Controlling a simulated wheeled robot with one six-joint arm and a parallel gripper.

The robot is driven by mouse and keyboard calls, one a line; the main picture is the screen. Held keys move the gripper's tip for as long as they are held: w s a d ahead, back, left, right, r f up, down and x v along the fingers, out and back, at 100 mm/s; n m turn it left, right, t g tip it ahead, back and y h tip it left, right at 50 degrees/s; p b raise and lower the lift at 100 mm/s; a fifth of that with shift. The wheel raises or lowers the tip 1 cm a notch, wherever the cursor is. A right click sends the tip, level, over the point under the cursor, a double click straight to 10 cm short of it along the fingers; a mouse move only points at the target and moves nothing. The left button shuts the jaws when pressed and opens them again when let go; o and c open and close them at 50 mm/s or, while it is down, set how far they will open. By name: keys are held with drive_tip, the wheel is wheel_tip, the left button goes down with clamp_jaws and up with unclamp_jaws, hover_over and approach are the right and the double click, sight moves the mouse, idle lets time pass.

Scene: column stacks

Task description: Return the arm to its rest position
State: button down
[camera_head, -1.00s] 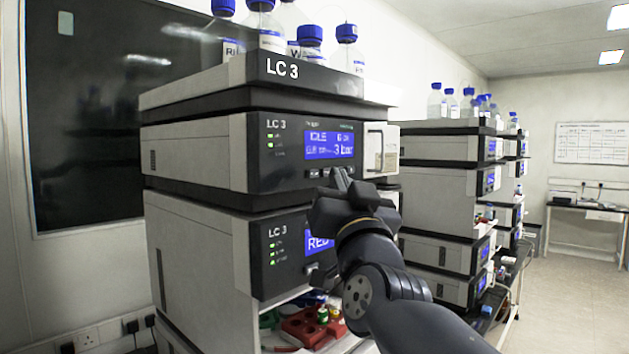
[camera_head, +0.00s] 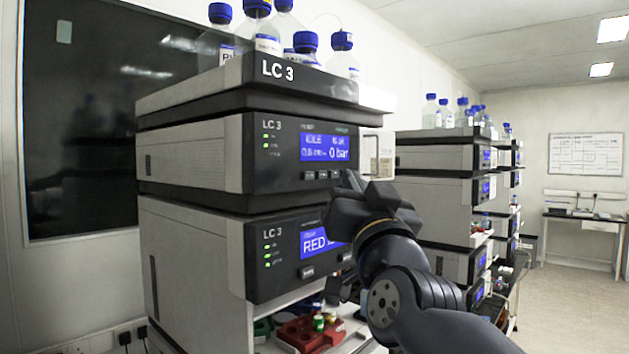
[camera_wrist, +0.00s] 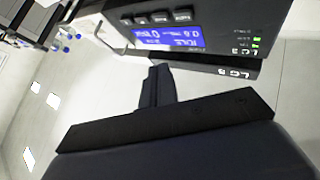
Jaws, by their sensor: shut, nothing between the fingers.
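My gripper (camera_head: 350,184) is in front of the right side of the LC 3 stack (camera_head: 190,150), near the join between its upper and lower modules. Its fingers are together with nothing between them. In the wrist view my gripper (camera_wrist: 157,85) points toward the upper module, whose blue screen (camera_wrist: 168,36) and row of buttons (camera_wrist: 157,18) show close by. In the head view the upper screen (camera_head: 325,148) reads IDLE and 0 bar.
Blue-capped bottles (camera_head: 257,25) stand on top of the stack. A red tray (camera_head: 310,335) with small vials sits below the lower module. More stacks (camera_head: 450,190) stand behind on the right. The floor (camera_head: 570,290) at far right is clear.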

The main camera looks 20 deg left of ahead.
drive_tip(key=shift+a, duration=0.1)
drive_tip(key=d+b, duration=0.1)
drive_tip(key=d, duration=0.1)
drive_tip(key=s+d+b, duration=0.1)
drive_tip(key=b, duration=0.1)
drive_tip(key=shift+s+d, duration=0.2)
drive_tip(key=shift+d, duration=0.2)
idle(0.4)
